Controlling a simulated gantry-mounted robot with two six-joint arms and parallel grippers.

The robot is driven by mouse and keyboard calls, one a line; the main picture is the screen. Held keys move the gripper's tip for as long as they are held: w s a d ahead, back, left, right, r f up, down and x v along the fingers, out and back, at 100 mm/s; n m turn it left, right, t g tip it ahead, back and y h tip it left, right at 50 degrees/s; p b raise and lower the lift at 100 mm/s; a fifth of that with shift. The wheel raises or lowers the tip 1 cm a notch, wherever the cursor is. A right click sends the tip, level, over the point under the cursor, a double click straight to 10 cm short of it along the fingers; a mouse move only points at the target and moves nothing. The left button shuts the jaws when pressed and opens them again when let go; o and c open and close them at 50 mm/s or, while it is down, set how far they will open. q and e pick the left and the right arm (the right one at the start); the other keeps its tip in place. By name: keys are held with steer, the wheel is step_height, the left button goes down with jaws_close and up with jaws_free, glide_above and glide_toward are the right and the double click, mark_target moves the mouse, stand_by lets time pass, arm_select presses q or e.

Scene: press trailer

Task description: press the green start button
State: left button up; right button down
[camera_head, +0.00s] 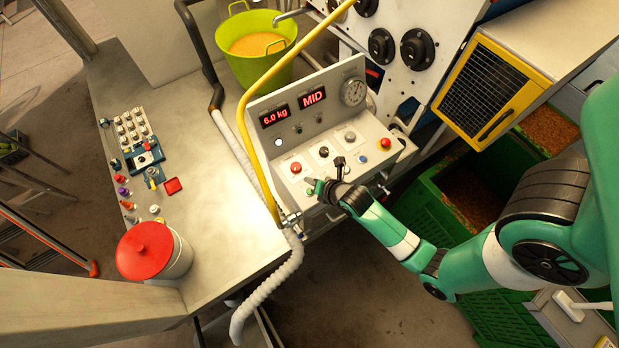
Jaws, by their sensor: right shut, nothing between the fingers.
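The control panel (366,175) is a light box with a sloped top, standing in the middle of the head view. A small green button (310,191) shows at the panel's lower left, below a red button (296,167), and is partly hidden by my right gripper. My right gripper (319,187) is shut and empty, with its tips right beside the green button. I cannot tell whether they touch it. My left gripper is not in view.
A black knob (323,152), a blue button (362,158) and a red emergency button (386,142) share the panel. A yellow pipe (244,125) rises just left of it. A white pot with a red lid (146,252) stands on the left bench. Green crates (425,205) lie below right.

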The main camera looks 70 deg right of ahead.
steer(key=b, duration=0.4)
glide_above(311, 195)
step_height(311, 195, down, 4)
steer(key=shift+f, duration=0.25)
steer(key=shift+f+b, duration=0.5)
steer(key=shift+f, duration=0.45)
steer(key=shift+f, duration=0.1)
stand_by(0.6)
steer(key=shift+f, duration=0.3)
steer(key=shift+f+b, duration=0.3)
steer(key=shift+f, duration=0.1)
stand_by(0.5)
stand_by(0.3)
steer(key=shift+r+p, duration=0.8)
steer(key=shift+p, duration=0.15)
